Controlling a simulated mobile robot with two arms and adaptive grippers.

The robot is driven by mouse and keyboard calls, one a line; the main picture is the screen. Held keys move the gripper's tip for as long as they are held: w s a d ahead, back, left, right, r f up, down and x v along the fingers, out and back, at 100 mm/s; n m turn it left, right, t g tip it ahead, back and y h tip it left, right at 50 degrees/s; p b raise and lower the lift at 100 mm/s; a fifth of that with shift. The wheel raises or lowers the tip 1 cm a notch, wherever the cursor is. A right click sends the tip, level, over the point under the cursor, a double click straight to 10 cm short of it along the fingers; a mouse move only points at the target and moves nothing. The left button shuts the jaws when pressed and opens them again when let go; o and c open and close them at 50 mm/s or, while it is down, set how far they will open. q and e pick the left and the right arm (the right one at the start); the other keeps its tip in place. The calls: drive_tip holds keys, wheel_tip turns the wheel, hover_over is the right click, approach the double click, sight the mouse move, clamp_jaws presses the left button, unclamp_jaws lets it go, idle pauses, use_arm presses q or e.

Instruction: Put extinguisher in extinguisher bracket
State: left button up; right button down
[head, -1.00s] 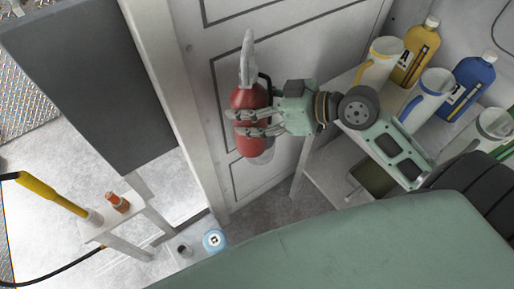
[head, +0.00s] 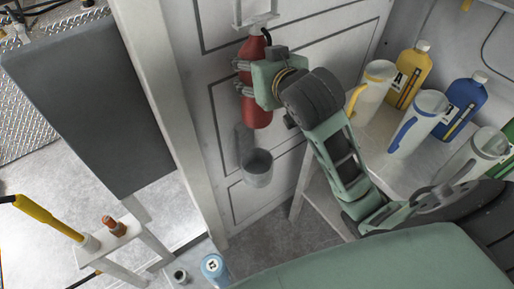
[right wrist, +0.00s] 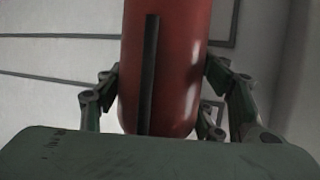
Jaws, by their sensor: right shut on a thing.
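The red extinguisher (head: 256,108) is upright in my right gripper (head: 246,78), in front of the panelled wall. It fills the middle of the right wrist view (right wrist: 165,70), with the fingers on both sides of it. The extinguisher bracket, a grey cup (head: 257,168) with a back plate (head: 244,140), is on the wall below. The extinguisher's bottom is above the cup and apart from it in the picture; the depth between them is hard to judge. My left gripper is not in view.
A shelf at the right holds jugs (head: 415,120), a yellow bottle (head: 409,75) and a blue bottle (head: 460,105). A white post (head: 165,90) and dark panel (head: 95,100) stand at the left. A small stand (head: 115,237) holds an orange bottle (head: 114,226).

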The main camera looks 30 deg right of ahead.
drive_tip(key=shift+w+f+b, duration=0.1)
drive_tip(key=shift+f+b, duration=0.85)
drive_tip(key=shift+f, duration=12.8)
drive_tip(key=shift+c, duration=2.4)
unclamp_jaws()
drive_tip(key=shift+s+f, duration=0.2)
drive_tip(key=b+v, duration=0.1)
drive_tip(key=v, duration=1.1)
